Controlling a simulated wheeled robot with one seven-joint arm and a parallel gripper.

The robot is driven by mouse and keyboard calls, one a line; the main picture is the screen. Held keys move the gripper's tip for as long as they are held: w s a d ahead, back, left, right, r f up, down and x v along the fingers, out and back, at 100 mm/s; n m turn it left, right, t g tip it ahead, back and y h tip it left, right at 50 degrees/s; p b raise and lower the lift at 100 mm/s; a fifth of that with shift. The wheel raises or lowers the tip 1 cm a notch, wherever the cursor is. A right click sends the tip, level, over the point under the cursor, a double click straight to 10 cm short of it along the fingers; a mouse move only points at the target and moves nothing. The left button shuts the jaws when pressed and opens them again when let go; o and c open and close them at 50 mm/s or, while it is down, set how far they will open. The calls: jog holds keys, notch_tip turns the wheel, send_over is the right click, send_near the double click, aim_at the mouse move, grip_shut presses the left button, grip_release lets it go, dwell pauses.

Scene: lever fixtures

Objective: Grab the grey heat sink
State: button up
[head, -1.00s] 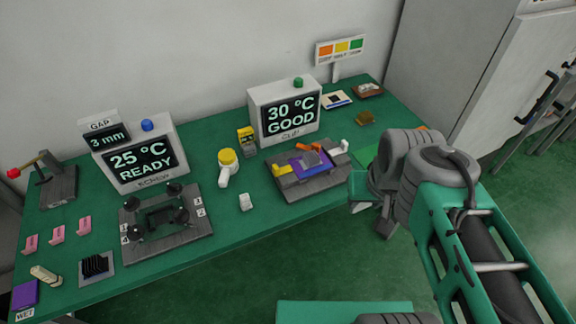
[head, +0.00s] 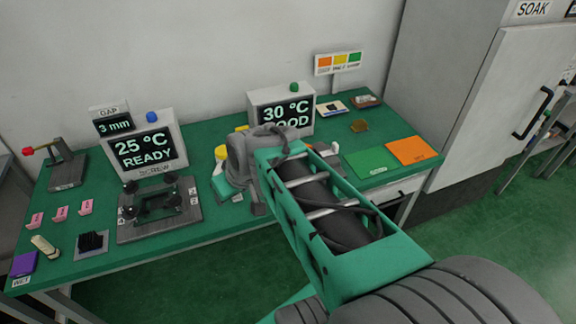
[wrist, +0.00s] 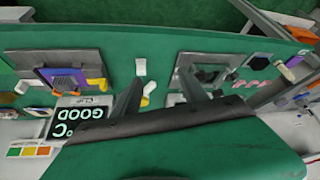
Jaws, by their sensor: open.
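A dark finned block (head: 91,241), shaped like a heat sink, sits on a grey plate at the front left of the green bench in the head view. It looks nearly black; in the wrist view it is a small dark shape (wrist: 262,60). No clearly grey heat sink can be made out; my arm hides most of the clip fixture in the head view. That fixture (wrist: 46,84), with a purple part on it, shows at left in the wrist view. My gripper (wrist: 161,72) is open and empty above the bench, between the two fixtures and well apart from the finned block.
The screw fixture (head: 140,226) with dark posts stands mid-left. Behind it are the 25 °C display (head: 143,150) and a lever stand (head: 68,176). Pink tags (head: 60,212), a pale cylinder (head: 42,245) and a purple pad (head: 23,263) lie left. Green (head: 370,162) and orange mats (head: 411,151) lie right.

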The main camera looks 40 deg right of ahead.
jog(key=w+d+f+t+b, duration=0.1)
jog(key=w+d+f+b, duration=0.1)
jog(key=d, duration=0.4)
jog(key=w+d+f+m+t+h+b, duration=0.1)
jog(key=w+d+f+t+b, duration=0.1)
jog(key=d+f, duration=0.3)
jog(key=w+d+f+m+t+b, duration=0.1)
jog(key=w+d+f+t+b, duration=0.1)
jog(key=d, duration=0.7)
jog(key=shift+w+d+f+h, duration=0.1)
jog(key=shift+w+f+h, duration=0.1)
jog(key=shift+f, duration=0.2)
jog(key=shift+w+d+f+h, duration=0.1)
jog(key=shift+f+h, duration=0.1)
jog(key=shift+f, duration=0.2)
jog(key=s+d+h, duration=0.1)
jog(key=d, duration=0.2)
jog(key=d+m+t, duration=0.1)
jog(key=d, duration=0.2)
jog(key=s+d+f+t+h+b, duration=0.1)
jog(key=d, duration=0.2)
jog(key=shift+s+d+m+h, duration=0.1)
jog(key=shift+s+m+h, duration=0.2)
jog(key=shift+m, duration=0.1)
jog(key=p+x, duration=0.1)
jog(key=x, duration=0.6)
jog(key=shift+w+f, duration=0.1)
jog(key=shift+w, duration=0.2)
jog(key=shift+c, duration=0.3)
grip_shut()
